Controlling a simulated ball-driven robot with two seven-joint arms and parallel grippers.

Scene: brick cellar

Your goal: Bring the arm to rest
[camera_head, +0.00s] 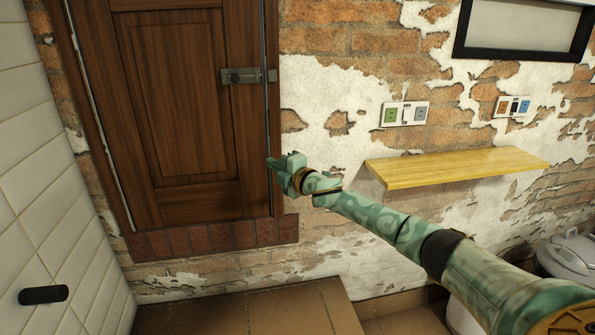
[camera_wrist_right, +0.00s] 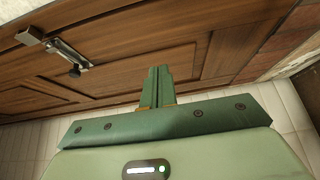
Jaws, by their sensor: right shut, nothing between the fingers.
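My right arm (camera_head: 400,232) comes in from the lower right of the head view and is stretched out forward. Its gripper (camera_head: 276,164) is in front of the right edge of a brown wooden door (camera_head: 185,110). In the right wrist view the gripper's two green fingers (camera_wrist_right: 157,85) are together with nothing between them, and the door panels (camera_wrist_right: 120,60) lie beyond them. I cannot tell from these views whether the fingertips touch the door. My left gripper is not in view.
A metal bolt (camera_head: 248,76) is on the door's right side. A yellow wooden shelf (camera_head: 455,168) juts from the brick wall, above and beyond my arm. Switch plates (camera_head: 404,114) are above it. A lidded bin (camera_head: 568,258) stands at the right. A white-tiled wall (camera_head: 40,190) is at the left.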

